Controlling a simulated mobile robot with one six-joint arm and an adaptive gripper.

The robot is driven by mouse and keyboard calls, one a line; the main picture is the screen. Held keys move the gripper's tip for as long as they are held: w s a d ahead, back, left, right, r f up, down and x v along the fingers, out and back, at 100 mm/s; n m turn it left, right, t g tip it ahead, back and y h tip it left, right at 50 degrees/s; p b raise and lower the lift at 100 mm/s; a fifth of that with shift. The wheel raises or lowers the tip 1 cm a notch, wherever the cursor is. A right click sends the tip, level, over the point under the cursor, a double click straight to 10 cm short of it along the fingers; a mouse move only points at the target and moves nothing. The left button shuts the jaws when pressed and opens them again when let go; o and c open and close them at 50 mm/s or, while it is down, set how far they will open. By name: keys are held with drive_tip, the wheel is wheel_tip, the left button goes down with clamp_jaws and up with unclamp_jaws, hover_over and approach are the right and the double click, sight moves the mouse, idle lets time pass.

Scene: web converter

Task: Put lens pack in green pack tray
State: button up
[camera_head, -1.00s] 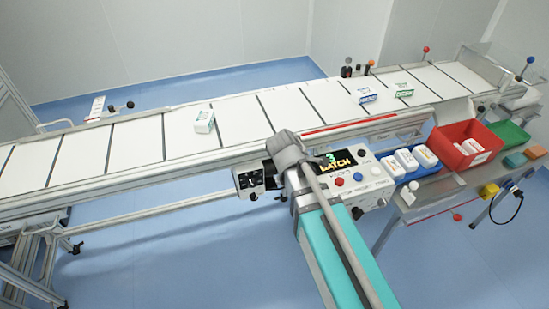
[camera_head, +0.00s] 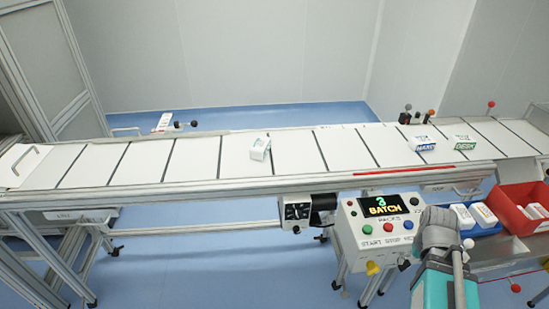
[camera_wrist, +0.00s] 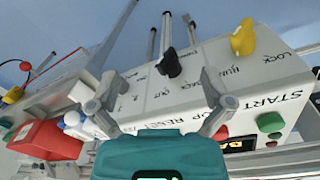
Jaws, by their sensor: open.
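Two more small packs, one with a blue label (camera_head: 425,145) and one with a green label (camera_head: 464,144), sit farther right on the belt. I cannot tell from the lettering which is the lens pack. The green tray is outside the head view; a bit of green (camera_wrist: 6,126) at the left edge of the wrist view may be it. My gripper (camera_wrist: 160,82) is open and empty in front of the control box, away from the packs.
The control box (camera_head: 384,228) with its lit display and buttons stands before the conveyor (camera_head: 203,155). A blue tray of white packs (camera_head: 485,231) and a red bin (camera_head: 512,205) are at right. A yellow knob (camera_wrist: 243,38) and black switch (camera_wrist: 170,63) lie close to my gripper.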

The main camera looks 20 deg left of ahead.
drive_tip(key=shift+s+d+f+m+y, duration=0.15)
drive_tip(key=shift+s+d+m, duration=0.1)
drive_tip(key=shift+d+m, duration=0.15)
drive_tip(key=shift+s+d+f+m+y, duration=0.1)
drive_tip(key=shift+s+d+m+y, duration=0.05)
drive_tip(key=shift+s+d+m, duration=0.15)
drive_tip(key=c, duration=0.6)
